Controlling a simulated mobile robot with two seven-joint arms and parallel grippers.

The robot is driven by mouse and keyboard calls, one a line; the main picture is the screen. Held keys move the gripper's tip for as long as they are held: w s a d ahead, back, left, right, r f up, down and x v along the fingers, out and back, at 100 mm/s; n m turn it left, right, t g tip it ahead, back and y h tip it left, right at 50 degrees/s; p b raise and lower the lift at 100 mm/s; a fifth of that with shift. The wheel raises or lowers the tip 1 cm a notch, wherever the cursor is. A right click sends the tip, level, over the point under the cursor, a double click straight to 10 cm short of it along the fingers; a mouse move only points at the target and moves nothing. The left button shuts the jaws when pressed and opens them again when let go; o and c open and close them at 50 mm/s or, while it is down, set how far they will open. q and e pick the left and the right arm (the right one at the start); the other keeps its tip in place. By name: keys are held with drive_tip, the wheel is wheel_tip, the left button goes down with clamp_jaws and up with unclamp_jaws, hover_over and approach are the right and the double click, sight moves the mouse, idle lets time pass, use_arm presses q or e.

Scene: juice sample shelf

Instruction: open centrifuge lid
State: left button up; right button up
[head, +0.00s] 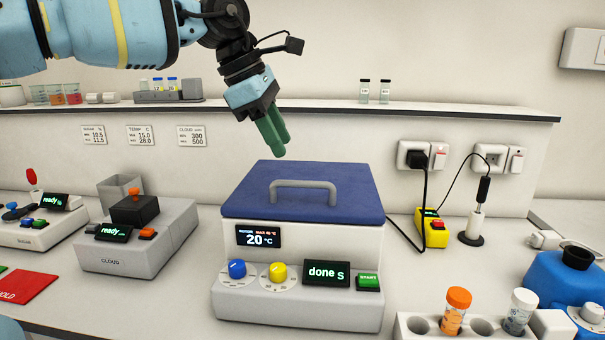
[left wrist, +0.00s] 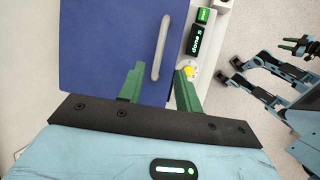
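The centrifuge (head: 300,300) stands on the bench with its blue lid (head: 345,200) shut. The lid has a grey handle (head: 303,185) on top, and the display below reads "done". My left gripper (head: 275,142) points down above and behind the handle, apart from it. In the left wrist view, its green fingers (left wrist: 160,84) are spread and empty, with the lid (left wrist: 100,45) and handle (left wrist: 161,48) beyond them. My right gripper (left wrist: 294,46) seems to show small at the right edge of the left wrist view; its finger gap is unclear.
A cloud tester (head: 140,235) stands left of the centrifuge. A yellow device (head: 432,230) with a cable stands to its right. A tube rack (head: 410,325) and a blue container (head: 560,275) are at front right. A wall shelf (head: 350,108) runs behind.

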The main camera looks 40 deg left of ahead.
sight(301, 182)
use_arm(q)
drive_tip(key=shift+x, duration=3.9)
clamp_jaws()
